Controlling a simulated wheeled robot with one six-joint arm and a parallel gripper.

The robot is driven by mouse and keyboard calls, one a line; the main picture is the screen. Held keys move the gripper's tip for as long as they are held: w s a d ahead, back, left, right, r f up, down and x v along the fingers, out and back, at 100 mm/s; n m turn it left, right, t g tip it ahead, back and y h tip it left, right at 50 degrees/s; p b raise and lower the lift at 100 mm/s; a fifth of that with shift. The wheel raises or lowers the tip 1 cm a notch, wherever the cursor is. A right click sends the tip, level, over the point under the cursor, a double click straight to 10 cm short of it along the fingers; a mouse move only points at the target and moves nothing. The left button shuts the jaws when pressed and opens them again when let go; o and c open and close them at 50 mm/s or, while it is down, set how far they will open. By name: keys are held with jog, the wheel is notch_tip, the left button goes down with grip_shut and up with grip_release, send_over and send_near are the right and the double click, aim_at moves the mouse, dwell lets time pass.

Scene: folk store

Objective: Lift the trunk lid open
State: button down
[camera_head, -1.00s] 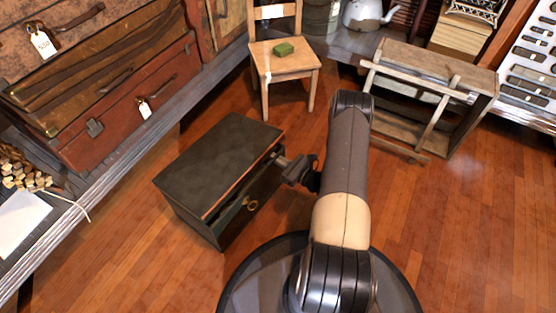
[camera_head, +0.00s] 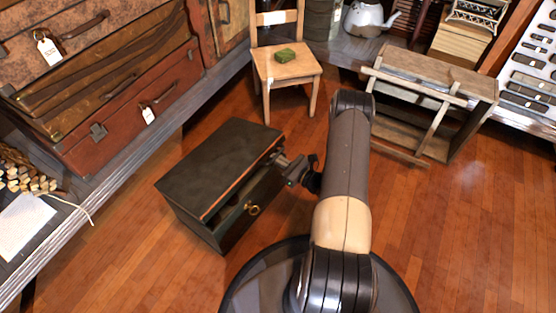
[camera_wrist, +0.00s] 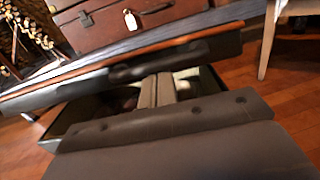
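The dark green trunk (camera_head: 220,238) stands on the floor left of my arm, with a brass ring (camera_head: 254,209) on its front. Its lid (camera_head: 222,165) is slightly raised along the front edge, with a narrow dark gap below. My gripper (camera_head: 282,161) is at the right part of the lid's front edge and appears to touch it. In the wrist view, the lid's wood-striped edge (camera_wrist: 150,50) runs across the top, with pale contents (camera_wrist: 180,85) visible inside the trunk. The fingertips are hidden at the lid, so their opening is unclear.
Suitcases (camera_head: 140,100) sit on a grey shelf to the left. A wooden crate (camera_head: 430,100) is at the back right. The floor (camera_head: 460,230) at right is clear.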

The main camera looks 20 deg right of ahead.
jog(key=shift+r, duration=0.2)
jog(key=shift+w+a+r+p, duration=0.15)
jog(key=shift+r+p, duration=0.2)
jog(key=shift+r, duration=0.2)
jog(key=shift+w+a+r+p, duration=0.15)
jog(key=shift+r+p, duration=0.15)
jog(key=shift+r, duration=0.25)
jog(key=shift+d, duration=0.1)
jog(key=shift+w+a+r+p, duration=0.1)
jog(key=shift+w+r+p, duration=0.15)
jog(key=shift+r, duration=0.35)
jog(key=shift+w+a+r+p, duration=0.15)
jog(key=shift+r+p, duration=0.2)
jog(key=shift+r, duration=0.25)
jog(key=shift+w+a+r+p, duration=0.15)
jog(key=shift+w+r+p, duration=0.15)
jog(key=shift+r, duration=0.3)
jog(key=shift+w+a+r+p, duration=0.1)
jog(key=shift+w+r+p, duration=0.15)
jog(key=shift+r, duration=0.4)
